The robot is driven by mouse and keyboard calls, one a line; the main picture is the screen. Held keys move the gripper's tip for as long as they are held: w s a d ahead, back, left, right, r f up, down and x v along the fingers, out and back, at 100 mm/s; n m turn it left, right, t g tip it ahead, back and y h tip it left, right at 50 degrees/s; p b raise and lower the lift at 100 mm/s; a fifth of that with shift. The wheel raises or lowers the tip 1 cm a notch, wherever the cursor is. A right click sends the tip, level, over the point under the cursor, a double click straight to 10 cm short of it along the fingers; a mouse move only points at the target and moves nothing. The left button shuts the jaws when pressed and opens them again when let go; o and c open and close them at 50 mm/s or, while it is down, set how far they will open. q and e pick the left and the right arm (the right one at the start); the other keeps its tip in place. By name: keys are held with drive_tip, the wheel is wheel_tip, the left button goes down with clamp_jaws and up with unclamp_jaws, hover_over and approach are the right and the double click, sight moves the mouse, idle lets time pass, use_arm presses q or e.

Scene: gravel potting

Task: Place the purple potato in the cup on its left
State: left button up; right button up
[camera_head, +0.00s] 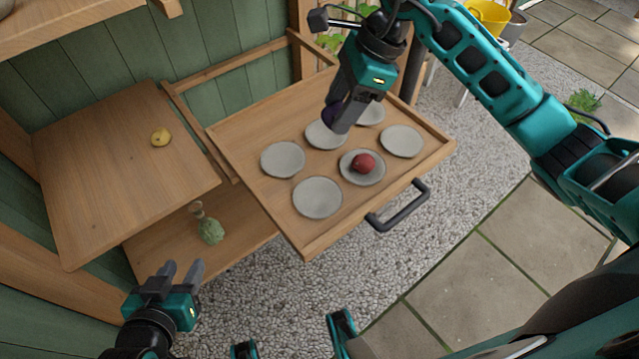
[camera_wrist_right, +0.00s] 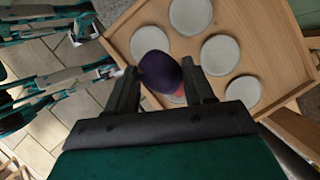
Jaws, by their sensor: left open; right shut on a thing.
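The purple potato (camera_wrist_right: 158,72) is between the fingers of my right gripper (camera_wrist_right: 162,85) in the right wrist view. In the head view, my right gripper (camera_head: 340,116) points down over the back of the drawer, and only a dark edge of the potato (camera_head: 328,114) shows. Several round grey dishes sit in the drawer, including a front-left dish (camera_head: 318,198), a left dish (camera_head: 283,159) and a back dish (camera_head: 322,136) under the gripper. Their depth is hard to tell. My left gripper (camera_head: 182,272) is open and empty at the lower left, away from the drawer.
A red round item (camera_head: 363,163) sits on the front-middle dish. The wooden drawer (camera_head: 250,122) has a dark handle (camera_head: 400,206) at its front. A green item (camera_head: 210,231) is on the lower shelf.

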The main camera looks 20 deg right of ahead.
drive_tip(key=s+a+r+n, duration=0.1)
drive_tip(key=s+a+r, duration=0.1)
drive_tip(key=s+a, duration=0.15)
drive_tip(key=shift+g, duration=0.3)
drive_tip(key=f, duration=0.4)
drive_tip(key=f+b, duration=0.1)
drive_tip(key=f, duration=0.9)
drive_tip(key=shift+w+a+f+b, duration=0.15)
drive_tip(key=shift+w+a+b, duration=0.2)
drive_tip(key=shift+a+b, duration=0.05)
drive_tip(key=shift+f+b, duration=0.55)
drive_tip(key=shift+f, duration=2.05)
drive_tip(key=shift+f, duration=0.15)
drive_tip(key=o, duration=0.6)
drive_tip(key=shift+o, duration=0.9)
